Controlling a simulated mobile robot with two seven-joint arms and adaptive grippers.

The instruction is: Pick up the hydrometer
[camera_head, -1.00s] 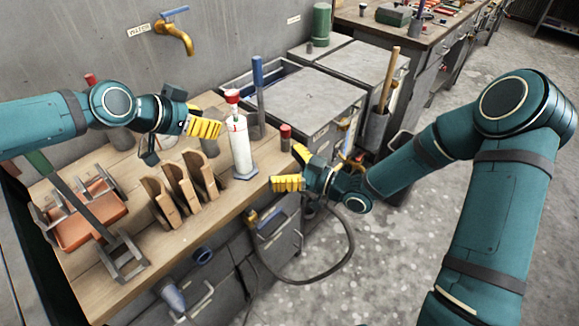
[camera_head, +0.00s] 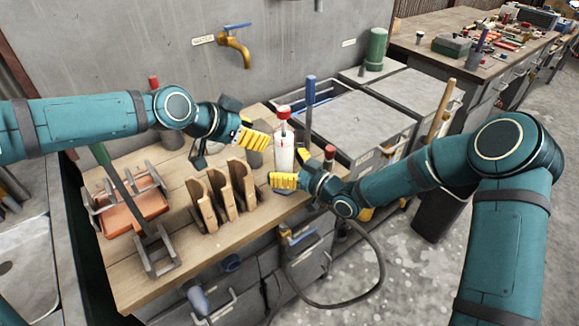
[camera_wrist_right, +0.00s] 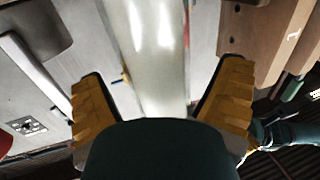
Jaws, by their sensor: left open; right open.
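The hydrometer (camera_head: 284,152) is a white upright cylinder with a red top, standing on the wooden bench near its right end. Its lower part is hidden by my right gripper (camera_head: 291,169). In the right wrist view the pale cylinder (camera_wrist_right: 155,50) runs between the two yellow fingers of my right gripper (camera_wrist_right: 160,105), which are open with a gap on each side. My left gripper (camera_head: 250,137) is open and empty above the bench, to the left of the hydrometer.
Wooden holders (camera_head: 225,195) stand left of the hydrometer. A blue-handled tool (camera_head: 310,95) and a small red-capped item (camera_head: 329,154) are close behind and beside it. An orange tray (camera_head: 135,212) lies at the bench's left.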

